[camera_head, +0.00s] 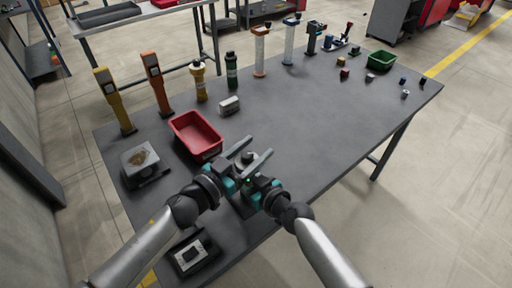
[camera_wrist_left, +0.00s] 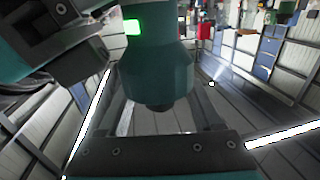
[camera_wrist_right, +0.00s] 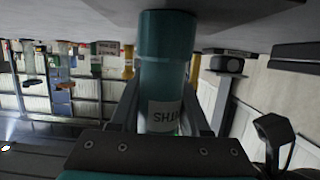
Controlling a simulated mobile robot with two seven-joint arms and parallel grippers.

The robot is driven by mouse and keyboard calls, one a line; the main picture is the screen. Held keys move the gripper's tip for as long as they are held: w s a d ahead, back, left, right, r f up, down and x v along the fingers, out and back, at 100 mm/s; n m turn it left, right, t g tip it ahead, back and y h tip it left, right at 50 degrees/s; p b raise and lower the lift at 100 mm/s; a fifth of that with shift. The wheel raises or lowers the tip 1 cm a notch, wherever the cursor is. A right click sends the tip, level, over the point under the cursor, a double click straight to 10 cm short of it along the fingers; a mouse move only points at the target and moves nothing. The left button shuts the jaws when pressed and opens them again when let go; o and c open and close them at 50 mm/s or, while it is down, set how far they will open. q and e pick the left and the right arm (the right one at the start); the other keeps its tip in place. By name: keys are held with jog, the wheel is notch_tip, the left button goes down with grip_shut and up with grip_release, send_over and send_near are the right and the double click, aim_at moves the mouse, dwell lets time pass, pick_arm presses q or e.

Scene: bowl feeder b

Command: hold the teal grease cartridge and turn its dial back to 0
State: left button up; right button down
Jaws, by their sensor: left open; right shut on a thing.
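The teal grease cartridge (camera_wrist_right: 166,42) stands between the fingers of my right gripper (camera_wrist_right: 168,112), which is shut on it. My left gripper (camera_head: 260,149) is open above the table's near part. In the left wrist view a teal body (camera_wrist_left: 158,68) with a dark round end lies between the spread left fingers, apparently the cartridge. In the head view a small grey rounded piece (camera_head: 248,157) shows between those fingers. The dial's number cannot be read.
A red tray (camera_head: 196,136), a silver-grey block (camera_head: 229,106) and a scale-like box (camera_head: 139,160) lie beyond on the table (camera_head: 310,120). Several upright tools and cylinders line the far edge. A green tray (camera_head: 381,61) and small parts are at right. A black-and-white device (camera_head: 190,253) is near.

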pick_arm(q)
jog(key=shift+w+d, duration=0.3)
jog(key=shift+d, duration=0.05)
grip_shut()
dwell(0.4)
